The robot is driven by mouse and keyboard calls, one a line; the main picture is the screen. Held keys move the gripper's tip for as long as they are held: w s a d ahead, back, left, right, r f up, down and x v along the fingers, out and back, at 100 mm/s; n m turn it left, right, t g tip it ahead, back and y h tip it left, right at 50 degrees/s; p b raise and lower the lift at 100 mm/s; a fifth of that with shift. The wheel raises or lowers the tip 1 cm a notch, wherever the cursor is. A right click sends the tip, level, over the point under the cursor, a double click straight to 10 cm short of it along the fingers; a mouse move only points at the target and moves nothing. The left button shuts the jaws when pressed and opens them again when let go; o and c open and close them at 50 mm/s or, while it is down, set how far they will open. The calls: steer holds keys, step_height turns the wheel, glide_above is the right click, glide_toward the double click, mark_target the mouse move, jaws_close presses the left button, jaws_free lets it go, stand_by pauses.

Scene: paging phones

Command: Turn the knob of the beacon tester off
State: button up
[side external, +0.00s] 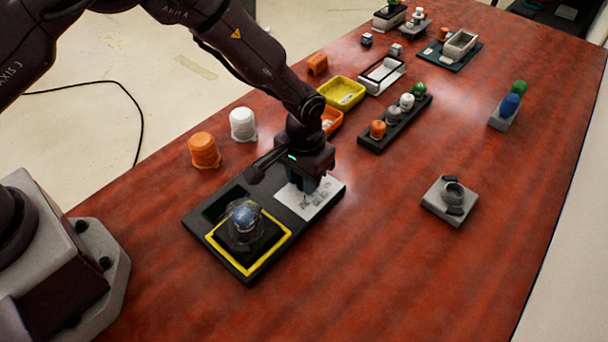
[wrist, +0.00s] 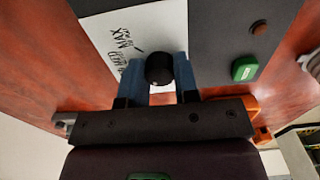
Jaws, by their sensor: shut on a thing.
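The beacon tester appears to be the flat dark panel (side external: 253,272) on the table, with a white handwritten sheet (side external: 325,203) on its right part. My gripper (side external: 316,188) points down over the panel's sheet end. In the wrist view the blue fingers of my gripper (wrist: 161,84) are shut on the knob, one on each side. The knob is hidden in the side view. I cannot read its setting.
A clear dome over a blue thing (side external: 244,216) sits in a yellow frame on the panel. A green button (wrist: 245,69) and small reddish spot (wrist: 258,27) are near the knob.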

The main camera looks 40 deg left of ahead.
stand_by(0.3)
steer(key=o, duration=0.9)
steer(key=shift+r, duration=0.1)
step_height(320, 180, up, 13)
steer(key=shift+f, duration=0.1)
